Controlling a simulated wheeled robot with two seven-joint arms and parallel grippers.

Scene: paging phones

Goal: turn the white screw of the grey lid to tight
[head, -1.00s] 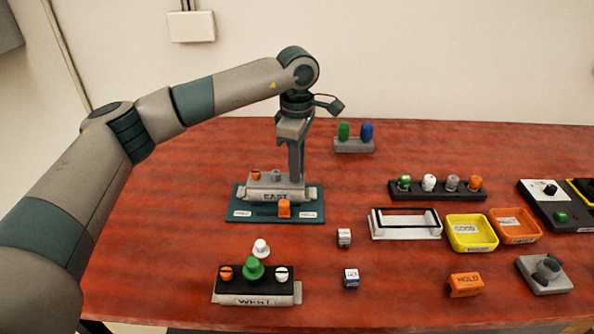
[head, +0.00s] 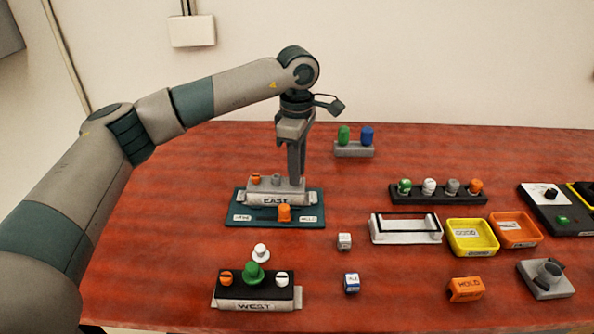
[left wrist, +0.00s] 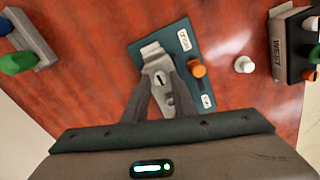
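The grey lid (head: 289,184) tops the box marked EAST, on a dark teal plate (head: 240,210) at the table's left. An orange screw (head: 256,179) is at the lid's left and a grey knob (head: 276,180) in its middle. My left gripper (head: 296,176) points straight down at the lid's right end and hides the white screw in the head view. In the left wrist view the slotted white screw (left wrist: 159,77) shows between the tips of my left gripper (left wrist: 162,82). I cannot tell whether the fingers touch it. My right gripper is out of view.
An orange slider (head: 284,213) stands on the plate's front. In front are a loose white knob (head: 261,250) and the WEST box (head: 254,305). A grey holder (head: 353,150) with green and blue pegs stands behind. Trays and a knob rack (head: 438,195) are on the right.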

